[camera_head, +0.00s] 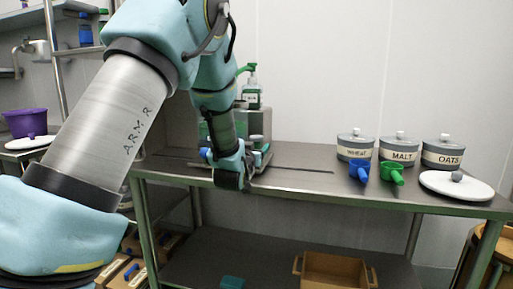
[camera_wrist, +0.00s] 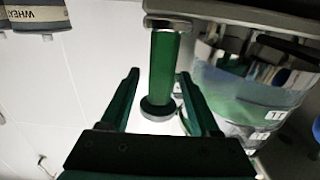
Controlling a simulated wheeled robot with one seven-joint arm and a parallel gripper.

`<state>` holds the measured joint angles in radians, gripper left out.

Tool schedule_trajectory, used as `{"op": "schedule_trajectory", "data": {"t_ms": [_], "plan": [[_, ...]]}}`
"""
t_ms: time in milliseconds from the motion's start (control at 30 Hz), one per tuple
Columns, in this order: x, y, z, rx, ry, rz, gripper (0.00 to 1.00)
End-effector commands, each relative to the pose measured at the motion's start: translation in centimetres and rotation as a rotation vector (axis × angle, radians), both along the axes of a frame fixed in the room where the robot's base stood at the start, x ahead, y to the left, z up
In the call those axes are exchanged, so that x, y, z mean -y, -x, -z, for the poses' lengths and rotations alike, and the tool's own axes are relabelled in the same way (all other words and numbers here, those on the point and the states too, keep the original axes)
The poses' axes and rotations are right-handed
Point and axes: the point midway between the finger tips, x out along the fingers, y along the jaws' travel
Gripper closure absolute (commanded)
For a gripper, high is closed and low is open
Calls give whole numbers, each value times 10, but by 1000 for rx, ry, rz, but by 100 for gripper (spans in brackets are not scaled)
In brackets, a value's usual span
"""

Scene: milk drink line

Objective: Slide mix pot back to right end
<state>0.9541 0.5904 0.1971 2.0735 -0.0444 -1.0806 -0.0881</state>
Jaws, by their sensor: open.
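The mix pot (camera_head: 258,125) looks like the grey metal body behind my gripper, near the left end of the steel bench, partly hidden by my arm. In the wrist view a shiny rounded steel wall, probably the pot's (camera_wrist: 255,85), fills the right side. A green bar handle (camera_wrist: 163,65) with metal end caps stands out in front of it. My gripper (camera_head: 240,172) is low at the bench's front edge. In the wrist view my gripper (camera_wrist: 160,90) is open, its two dark green fingers on either side of the handle's lower end. I cannot tell whether they touch it.
A dark slot (camera_head: 300,170) runs along the bench top to the right, clear of objects. Further right stand lidded wheat (camera_head: 355,147), malt (camera_head: 399,149) and oats (camera_head: 443,153) jars, blue (camera_head: 359,171) and green (camera_head: 391,173) scoops, and a white lid (camera_head: 450,187). A pump bottle (camera_head: 252,93) stands behind.

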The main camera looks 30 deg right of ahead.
Motion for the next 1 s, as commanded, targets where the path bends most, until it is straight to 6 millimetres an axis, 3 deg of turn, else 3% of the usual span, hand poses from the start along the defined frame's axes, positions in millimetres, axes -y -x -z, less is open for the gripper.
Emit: {"op": "schedule_trajectory", "data": {"t_ms": [233,767,1000], "plan": [[0,0,0,0,0,0,40],[0,0,0,0,0,0,99],[0,0,0,0,0,0,100]]}}
